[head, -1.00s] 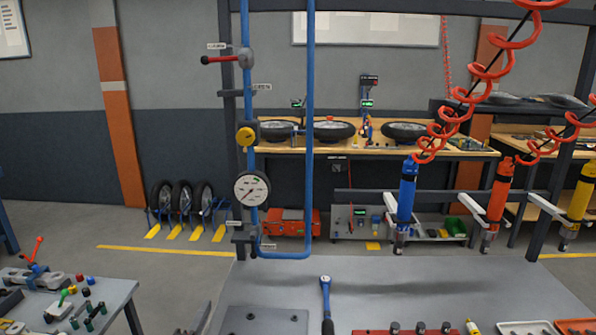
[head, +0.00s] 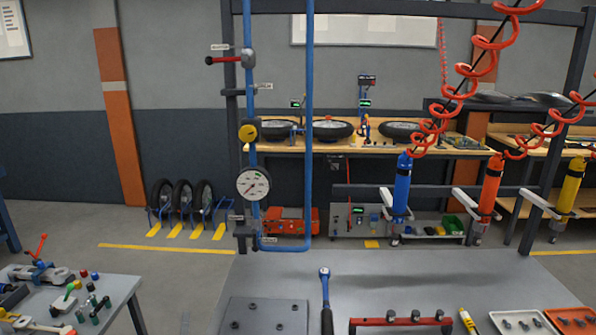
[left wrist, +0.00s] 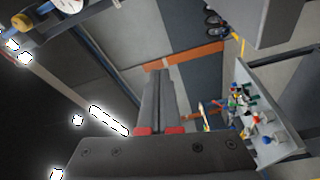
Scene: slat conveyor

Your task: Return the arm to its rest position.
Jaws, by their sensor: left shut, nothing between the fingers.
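My left gripper (left wrist: 158,72) shows in the left wrist view, with its two long grey fingers pressed together and nothing between them. Red parts sit at the base of the fingers. The wrist is tilted, and the fingers point over the floor toward the wall with the orange stripe. In the head view my left gripper is at most a faint trace at the bottom edge, left of the grey plate (head: 264,316). My right gripper is in neither view.
A blue pipe frame (head: 309,150) with a gauge (head: 253,184) rises behind. A small side table (head: 118,287) with parts stands left. Tools hang on red coiled hoses at right.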

